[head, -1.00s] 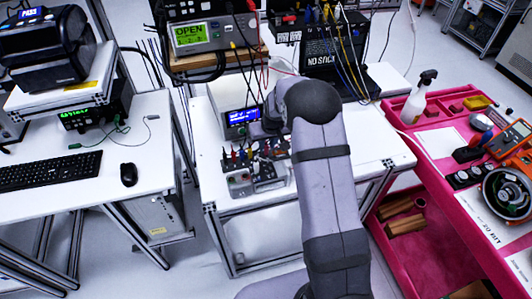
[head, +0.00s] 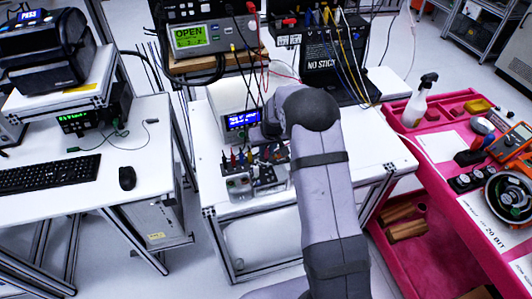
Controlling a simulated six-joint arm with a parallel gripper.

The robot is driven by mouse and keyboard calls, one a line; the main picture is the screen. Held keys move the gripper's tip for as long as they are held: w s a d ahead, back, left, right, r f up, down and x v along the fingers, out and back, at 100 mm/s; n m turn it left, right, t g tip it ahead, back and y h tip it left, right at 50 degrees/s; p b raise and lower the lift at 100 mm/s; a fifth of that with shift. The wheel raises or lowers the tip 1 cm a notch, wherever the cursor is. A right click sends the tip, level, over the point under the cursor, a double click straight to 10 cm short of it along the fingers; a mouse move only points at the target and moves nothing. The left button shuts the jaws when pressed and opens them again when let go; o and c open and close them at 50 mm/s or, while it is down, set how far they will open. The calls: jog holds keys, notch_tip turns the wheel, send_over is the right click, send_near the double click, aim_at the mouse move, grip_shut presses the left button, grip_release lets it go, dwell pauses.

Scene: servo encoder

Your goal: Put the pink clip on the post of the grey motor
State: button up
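My arm reaches over the middle white bench, and its forearm bends down to the left. My gripper (head: 268,150) is small and dark here, close above the test fixture (head: 254,180), which has a grey body. I cannot tell whether its fingers are open or shut, or whether they hold anything. Several small coloured clips or plugs, red, blue and yellow among them, stand along the back of the fixture. I cannot pick out the pink clip among them. The grey motor and its post are not clear at this size, and my arm hides part of the bench.
A power supply with a blue display (head: 242,120) stands behind the fixture. Meters and hanging cables crowd the back. A pink cart (head: 440,225) with tools and a spray bottle (head: 418,101) is at the right. The bench's front right (head: 375,158) is clear.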

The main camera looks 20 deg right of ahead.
aim_at(267, 150)
grip_shut()
jog(key=shift+r, duration=0.25)
dwell(0.3)
jog(key=shift+r+p, duration=1.7)
jog(key=shift+r, duration=0.65)
